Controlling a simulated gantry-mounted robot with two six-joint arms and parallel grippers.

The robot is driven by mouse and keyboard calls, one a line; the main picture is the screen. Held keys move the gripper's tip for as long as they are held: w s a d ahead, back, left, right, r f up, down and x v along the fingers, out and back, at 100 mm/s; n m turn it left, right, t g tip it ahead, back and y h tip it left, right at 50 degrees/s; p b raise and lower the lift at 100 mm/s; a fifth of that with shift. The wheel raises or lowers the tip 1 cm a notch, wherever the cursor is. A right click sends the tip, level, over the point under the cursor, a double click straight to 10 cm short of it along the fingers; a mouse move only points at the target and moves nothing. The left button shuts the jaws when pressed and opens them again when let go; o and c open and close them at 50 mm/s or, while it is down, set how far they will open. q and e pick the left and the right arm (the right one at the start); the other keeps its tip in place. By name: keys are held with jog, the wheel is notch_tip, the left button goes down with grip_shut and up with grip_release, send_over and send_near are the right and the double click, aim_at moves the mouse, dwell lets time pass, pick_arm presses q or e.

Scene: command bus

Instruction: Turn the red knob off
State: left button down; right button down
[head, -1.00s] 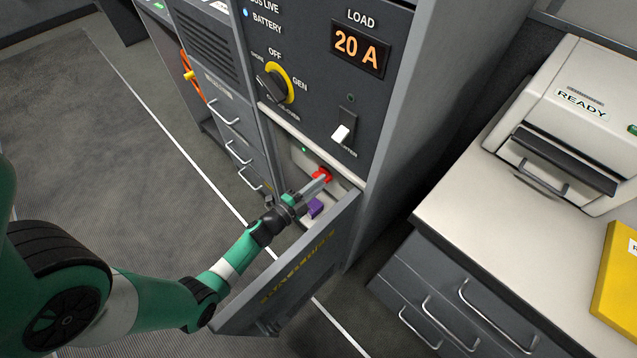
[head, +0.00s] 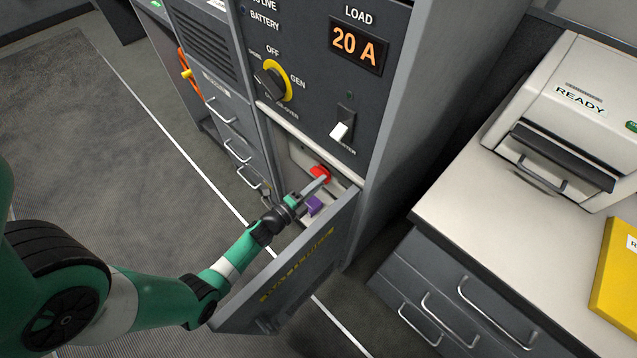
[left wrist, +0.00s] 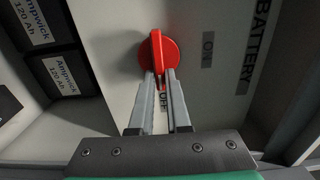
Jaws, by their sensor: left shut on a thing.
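The red knob (head: 320,174) is on the light panel inside the open lower compartment of the dark cabinet. In the left wrist view the red knob (left wrist: 158,50) has a raised bar, whose near end points toward the OFF label (left wrist: 164,98). The ON label (left wrist: 208,48) is to its right. My left gripper (head: 323,179) reaches into the compartment from the left. Its fingers (left wrist: 159,76) are shut on the knob's bar, one on each side. My right gripper is in neither view.
The hinged compartment door (head: 290,265) stands open beside my left arm. A yellow-ringed rotary switch (head: 274,81) and a white-tipped toggle (head: 341,131) are above. A counter (head: 480,190) stands to the right.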

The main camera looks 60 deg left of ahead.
pick_arm(q)
jog(key=c, duration=0.9)
grip_release()
jog(key=p+v, duration=0.4)
jog(key=v, duration=0.7)
jog(key=shift+s+d, duration=0.15)
jog(key=shift+s, duration=0.15)
